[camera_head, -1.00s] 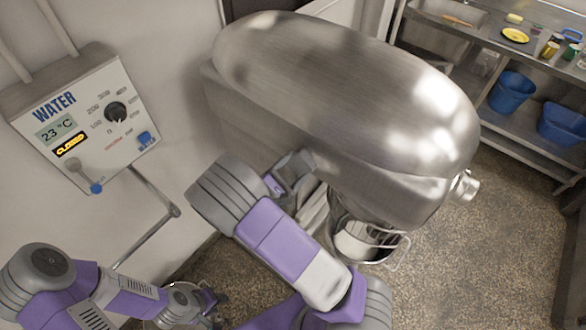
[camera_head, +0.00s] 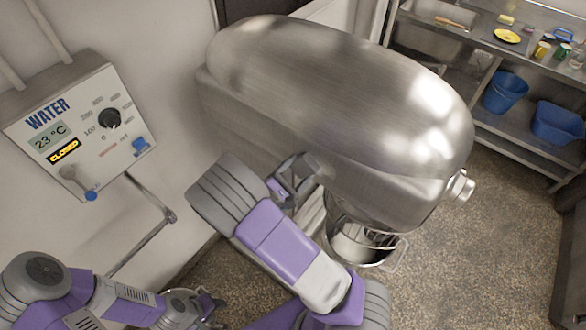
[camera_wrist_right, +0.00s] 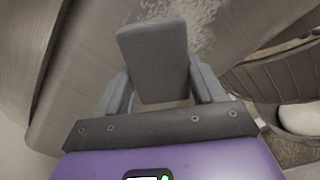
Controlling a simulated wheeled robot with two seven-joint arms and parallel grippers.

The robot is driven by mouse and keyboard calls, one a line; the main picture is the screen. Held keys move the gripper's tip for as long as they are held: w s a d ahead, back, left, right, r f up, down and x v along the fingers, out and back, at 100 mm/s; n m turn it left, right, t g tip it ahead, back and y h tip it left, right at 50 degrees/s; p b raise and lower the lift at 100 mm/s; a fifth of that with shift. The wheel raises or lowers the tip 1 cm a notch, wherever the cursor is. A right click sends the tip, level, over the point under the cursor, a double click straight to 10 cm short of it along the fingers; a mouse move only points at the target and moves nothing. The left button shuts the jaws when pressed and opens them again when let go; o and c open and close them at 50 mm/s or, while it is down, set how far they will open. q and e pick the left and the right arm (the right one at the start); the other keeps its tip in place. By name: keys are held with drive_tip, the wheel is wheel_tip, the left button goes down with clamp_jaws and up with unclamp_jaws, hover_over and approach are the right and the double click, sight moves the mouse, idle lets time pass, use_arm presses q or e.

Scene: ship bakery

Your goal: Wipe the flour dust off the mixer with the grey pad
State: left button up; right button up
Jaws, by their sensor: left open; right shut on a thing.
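The steel mixer (camera_head: 340,90) fills the middle of the head view, with its bowl (camera_head: 362,243) below the head. In the right wrist view, whitish flour dust (camera_wrist_right: 197,18) lies in a streaky patch on the mixer's side, beyond the pad. My right gripper (camera_head: 297,176) is beside the mixer's side, under the edge of its head. It is shut on the grey pad (camera_wrist_right: 155,52), which is close to the dusty surface; I cannot tell whether it touches. My left gripper (camera_head: 208,304) is low at the left, open and away from the mixer.
A water control box (camera_head: 82,130) with a pipe (camera_head: 150,205) is on the left wall. A steel shelf (camera_head: 515,135) at the right back holds blue tubs (camera_head: 506,92) and small items. Speckled floor (camera_head: 465,270) is open at the right.

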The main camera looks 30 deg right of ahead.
sight(332, 178)
drive_tip(key=shift+s+d, duration=0.2)
drive_tip(key=shift+s, duration=0.3)
drive_tip(key=shift+s+d, duration=0.15)
drive_tip(key=shift+s, duration=0.35)
drive_tip(key=shift+s+d+b, duration=0.15)
drive_tip(key=shift+s+d, duration=0.25)
drive_tip(key=shift+s, duration=0.4)
drive_tip(key=shift+s+d+b, duration=0.1)
drive_tip(key=shift+s+d, duration=0.25)
drive_tip(key=shift+s, duration=0.45)
drive_tip(key=shift+s+d+b, duration=0.15)
drive_tip(key=shift+s+d, duration=0.25)
drive_tip(key=shift+s, duration=0.4)
drive_tip(key=shift+s+d+r+p, duration=0.2)
drive_tip(key=shift+s+p, duration=0.2)
drive_tip(key=shift+p, duration=0.15)
drive_tip(key=shift+s+d+f+p, duration=0.1)
drive_tip(key=shift+s+d+p, duration=0.05)
drive_tip(key=shift+s+p, duration=0.3)
